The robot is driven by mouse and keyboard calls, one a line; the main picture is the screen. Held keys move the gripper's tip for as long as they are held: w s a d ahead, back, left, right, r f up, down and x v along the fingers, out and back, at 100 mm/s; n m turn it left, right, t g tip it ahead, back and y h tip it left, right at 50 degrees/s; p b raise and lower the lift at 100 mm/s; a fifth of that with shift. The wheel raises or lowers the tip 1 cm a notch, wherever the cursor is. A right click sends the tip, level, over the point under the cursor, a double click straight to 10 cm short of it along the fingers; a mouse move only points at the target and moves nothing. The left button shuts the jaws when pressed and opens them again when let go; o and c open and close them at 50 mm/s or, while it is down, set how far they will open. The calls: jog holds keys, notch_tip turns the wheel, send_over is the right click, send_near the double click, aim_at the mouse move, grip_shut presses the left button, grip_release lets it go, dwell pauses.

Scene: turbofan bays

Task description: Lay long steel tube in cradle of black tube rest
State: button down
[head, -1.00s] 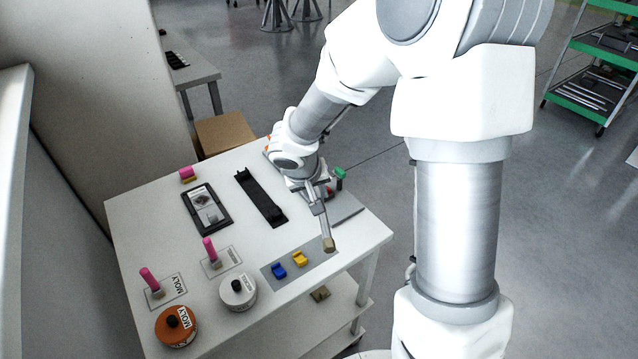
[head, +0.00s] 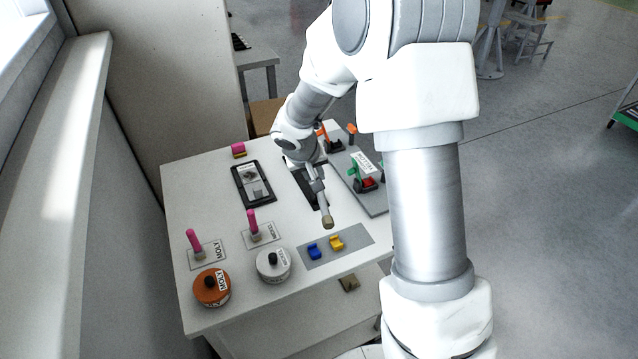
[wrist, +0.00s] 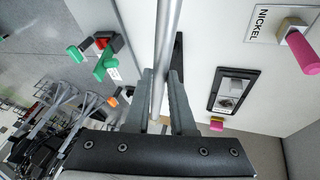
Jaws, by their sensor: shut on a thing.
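The long steel tube (head: 321,198) is held in my gripper (head: 317,178). Its near end carries a brass-coloured nut and slopes toward the front of the table. In the wrist view, the tube (wrist: 168,30) runs between the two fingers of my gripper (wrist: 161,80), which are shut on it. The black tube rest (head: 303,187) lies on the white table, partly hidden behind my arm and the tube. In the wrist view a dark strip of the rest (wrist: 179,48) shows just beside the tube. The tube appears above the rest; the exact height cannot be told.
A grey mat with green and red fixtures (head: 366,180) is right of the rest. A black-framed tray (head: 240,188) is left.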

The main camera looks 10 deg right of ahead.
jog(key=w+f+n+y, duration=0.1)
jog(key=w+f+n, duration=0.25)
jog(key=w, duration=1.05)
jog(key=shift+m+t, duration=0.3)
jog(key=shift+m, duration=0.05)
jog(key=shift+a+f+b, duration=0.15)
jog(key=shift+f+b, duration=1.55)
jog(key=shift+f, duration=1.15)
jog(key=shift+f+b, duration=0.5)
jog(key=shift+b, duration=0.45)
jog(key=shift+c, duration=1.4)
grip_release()
